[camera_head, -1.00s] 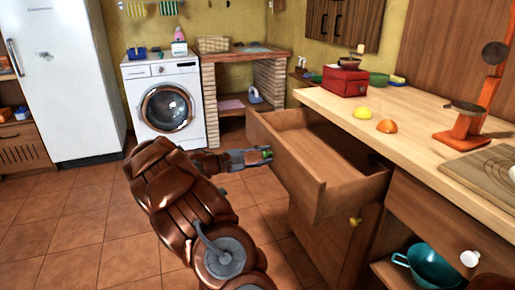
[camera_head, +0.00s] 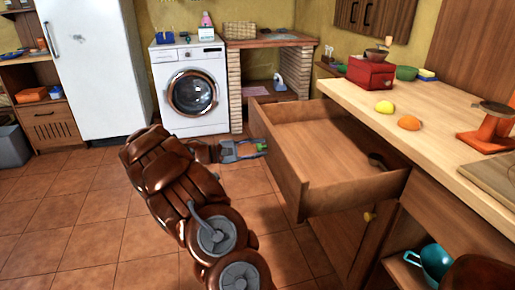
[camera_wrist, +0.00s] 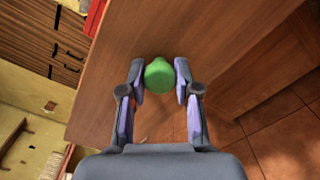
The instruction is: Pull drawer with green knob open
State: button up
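The drawer front (camera_wrist: 220,35) fills much of the wrist view.
The wooden counter (camera_head: 455,140) holds a yellow lemon half (camera_head: 384,107), an orange half (camera_head: 409,123) and a red grinder (camera_head: 371,74). A teal pot (camera_head: 434,262) is on the shelf below. Tiled floor (camera_head: 75,225) is clear at left, before the washing machine (camera_head: 188,88).

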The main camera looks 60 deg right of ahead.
jog(key=o, duration=0.5)
jog(key=shift+c, duration=0.2)
jog(key=shift+w, duration=0.1)
jog(key=v, duration=1.2)
jog(key=s+a+r+t+y+p, duration=0.4)
jog(key=s+a+r+p, duration=0.55)
jog(key=a+r, duration=0.35)
jog(key=s+a+r+t+y+p, duration=0.2)
jog(key=s+a+r+p, duration=0.1)
jog(key=a, duration=0.7)
jog(key=s+a+r+n+t+y+p, duration=0.1)
jog(key=s+a+r+t+y+p, duration=0.2)
jog(key=s+a+p, duration=0.2)
jog(key=s+a+r+n+t+y+p, duration=0.1)
jog(key=s+a+r+t+y+p, duration=0.1)
jog(key=a+p, duration=0.6)
jog(key=s+a+r+y, duration=0.1)
jog(key=s+a, duration=0.1)
jog(key=a, duration=0.5)
jog(key=shift+r+t+p, duration=0.25)
jog(key=shift+t+p, duration=0.05)
jog(key=shift+p, duration=0.05)
